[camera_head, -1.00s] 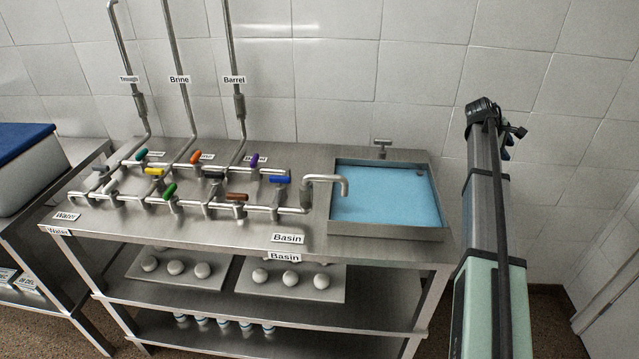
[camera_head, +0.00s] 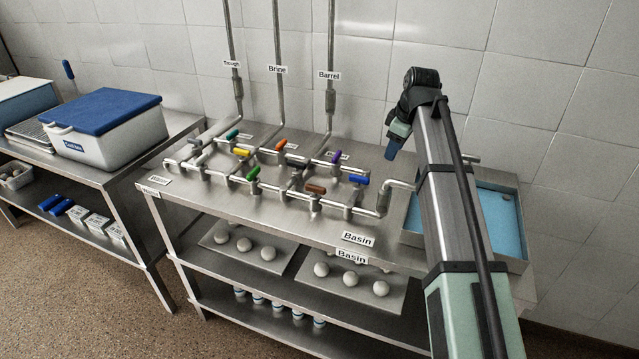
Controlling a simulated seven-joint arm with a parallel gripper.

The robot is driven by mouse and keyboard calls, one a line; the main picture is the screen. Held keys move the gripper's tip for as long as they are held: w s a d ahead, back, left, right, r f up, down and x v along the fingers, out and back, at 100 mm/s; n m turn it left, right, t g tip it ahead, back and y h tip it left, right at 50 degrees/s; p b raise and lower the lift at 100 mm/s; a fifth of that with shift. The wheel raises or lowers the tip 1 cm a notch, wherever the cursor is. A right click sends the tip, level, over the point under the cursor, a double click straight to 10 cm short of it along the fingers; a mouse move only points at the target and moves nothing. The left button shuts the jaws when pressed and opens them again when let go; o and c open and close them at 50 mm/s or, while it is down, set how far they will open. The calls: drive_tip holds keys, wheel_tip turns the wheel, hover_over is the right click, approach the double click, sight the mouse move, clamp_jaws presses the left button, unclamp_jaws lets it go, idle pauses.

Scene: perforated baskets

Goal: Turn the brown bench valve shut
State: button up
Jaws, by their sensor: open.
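The brown bench valve (camera_head: 316,189) sits on the front pipe of the manifold on the steel bench, between the green valve (camera_head: 254,173) and the blue valve (camera_head: 358,180). Its brown handle lies roughly along the front pipe. My gripper (camera_head: 391,149) hangs at the end of my arm, above the back right of the bench, to the right of and higher than the brown valve. It is open, apart from the valve and touching nothing that I can see. Its fingertips are small and hard to make out.
Yellow (camera_head: 241,152), orange (camera_head: 281,145), teal (camera_head: 232,134) and purple (camera_head: 337,157) valves crowd the manifold. Upright pipes rise behind it. A basin of blue water (camera_head: 505,212) lies right, partly behind my arm. A blue-lidded box (camera_head: 112,112) stands on the left table.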

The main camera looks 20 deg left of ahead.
sight(315, 186)
drive_tip(key=s+a+r+n+g+y, duration=0.2)
drive_tip(key=s+a+r, duration=0.1)
drive_tip(key=s+a, duration=0.9)
drive_tip(key=x, duration=0.9)
drive_tip(key=a+x, duration=0.1)
drive_tip(key=x, duration=0.4)
drive_tip(key=shift+w+r, duration=0.15)
drive_tip(key=shift+r, duration=0.1)
drive_tip(key=shift+c, duration=0.2)
clamp_jaws()
